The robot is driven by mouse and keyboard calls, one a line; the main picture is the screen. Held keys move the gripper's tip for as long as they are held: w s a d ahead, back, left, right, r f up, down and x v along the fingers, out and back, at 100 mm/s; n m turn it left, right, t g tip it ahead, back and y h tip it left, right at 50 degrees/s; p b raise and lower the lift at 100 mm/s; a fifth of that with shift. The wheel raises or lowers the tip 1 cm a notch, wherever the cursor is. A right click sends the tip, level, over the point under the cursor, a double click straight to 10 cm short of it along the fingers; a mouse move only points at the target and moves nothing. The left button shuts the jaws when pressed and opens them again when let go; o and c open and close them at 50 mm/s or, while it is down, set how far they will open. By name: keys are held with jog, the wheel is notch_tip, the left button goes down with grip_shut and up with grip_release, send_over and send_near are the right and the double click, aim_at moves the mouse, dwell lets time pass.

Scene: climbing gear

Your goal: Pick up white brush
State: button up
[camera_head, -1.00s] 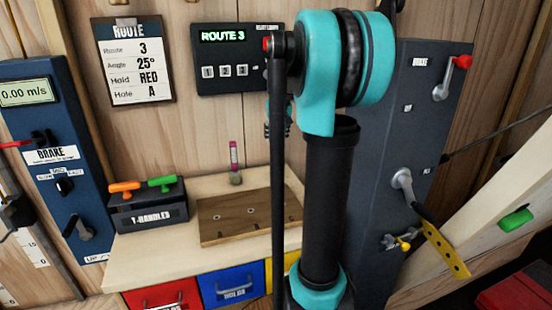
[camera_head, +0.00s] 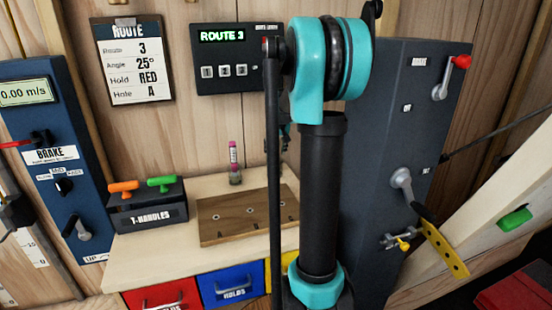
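I cannot make out a white brush for certain. A small upright thing with a pink and pale top (camera_head: 234,155) stands at the back of the wooden bench, its lower end in a small grey-green base; it is too small to identify. My teal and black arm fills the middle right of the view. A small dark and teal piece shows behind its thin rod, above the bench; it may be part of my gripper, but its fingers are hidden. I see nothing held.
A wooden board with holes (camera_head: 222,219) lies on the bench (camera_head: 125,247). A black T-handles box (camera_head: 147,208) stands at left. Red, blue and yellow drawers are below. A dark panel with cranks (camera_head: 400,130) rises at right; a blue brake panel (camera_head: 50,125) is at far left.

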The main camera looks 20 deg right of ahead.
grip_shut()
jog(key=shift+s+r, duration=0.25)
jog(key=shift+r, duration=0.2)
jog(key=r, duration=1.1)
jog(key=shift+s, duration=0.25)
jog(key=s, duration=1.9)
jog(key=shift+f, duration=0.2)
